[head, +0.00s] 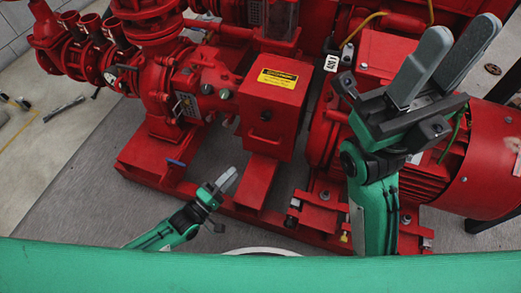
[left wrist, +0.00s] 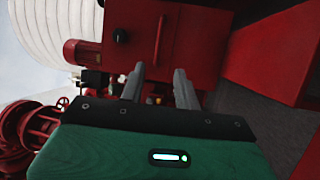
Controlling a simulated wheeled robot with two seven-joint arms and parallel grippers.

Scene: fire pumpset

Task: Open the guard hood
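The guard hood appears to be the red box (head: 272,103) with a yellow warning label and a dark knob on its front, in the middle of the head view. It looks closed. My left gripper (head: 228,179) is low in front of it and to its left, apart from it and empty. In the left wrist view the two fingers (left wrist: 158,80) stand apart, with a red panel (left wrist: 185,40) bearing a black knob and a vertical handle beyond. I cannot tell whether this panel is the hood. My right gripper (head: 464,45) is raised at the right, its fingers slightly apart and empty.
A red pump (head: 185,90) with pipes stands left of the box. A red motor (head: 480,160) is at the right, below my right gripper. A red base frame (head: 145,165) runs along the front. Grey floor (head: 70,165) at the left is mostly clear.

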